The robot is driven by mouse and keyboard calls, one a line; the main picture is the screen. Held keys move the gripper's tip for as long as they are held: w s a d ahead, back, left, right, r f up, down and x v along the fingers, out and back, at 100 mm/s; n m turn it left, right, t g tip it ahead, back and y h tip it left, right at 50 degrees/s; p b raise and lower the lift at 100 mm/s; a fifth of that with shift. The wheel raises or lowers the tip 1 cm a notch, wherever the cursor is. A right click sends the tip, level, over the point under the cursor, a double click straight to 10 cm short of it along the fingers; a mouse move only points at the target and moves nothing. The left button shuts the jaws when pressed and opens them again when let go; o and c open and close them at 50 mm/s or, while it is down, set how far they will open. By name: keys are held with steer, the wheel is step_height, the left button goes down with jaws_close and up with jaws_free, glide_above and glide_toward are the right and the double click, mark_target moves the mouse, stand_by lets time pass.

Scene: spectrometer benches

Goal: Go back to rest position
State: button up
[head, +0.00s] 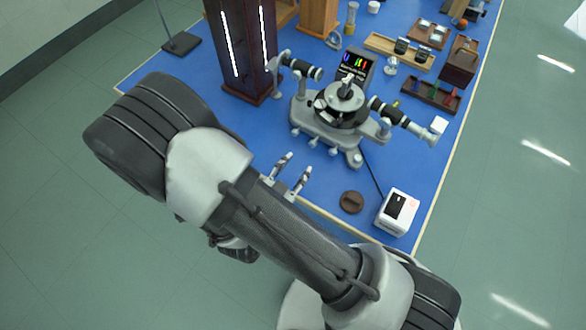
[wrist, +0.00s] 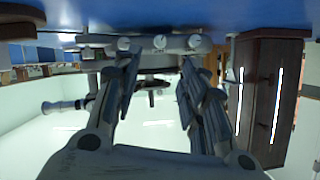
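My gripper (head: 294,169) is over the front edge of the blue bench (head: 422,178), close to the spectrometer (head: 340,108). Its two fingers are apart, with nothing between them. In the wrist view my gripper (wrist: 161,72) is also open and empty. That view is upside down, and the spectrometer's base (wrist: 160,44) shows beyond the fingertips. My arm crosses the head view and hides part of the bench's front side.
A dark wooden lamp housing (head: 237,50) with lit slits stands left of the spectrometer. A brown round disc (head: 351,202) and a white box (head: 397,212) lie near the front right corner. Wooden trays (head: 398,53) and small items fill the back. The green floor (head: 510,215) is clear.

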stand_by(0.4)
steer(key=w+a+r+g+y, duration=0.3)
steer(key=w+a+r+y, duration=0.2)
steer(key=a+r+y, duration=0.1)
step_height(320, 180, up, 10)
steer(key=n+g+y, duration=0.1)
steer(key=n+y, duration=0.2)
steer(key=s+d+r+n+g+h, duration=0.1)
steer(key=s+d+r+n, duration=0.2)
steer(key=s+d+r, duration=0.2)
steer(key=s+d+r+n+g+h, duration=0.1)
steer(key=s+d+r, duration=0.5)
steer(key=s+d, duration=0.6)
steer(key=s+n+g, duration=0.1)
steer(key=s+n, duration=0.1)
steer(key=shift+s+d+r, duration=0.2)
steer(key=shift+s+d, duration=0.1)
steer(key=shift+s, duration=0.1)
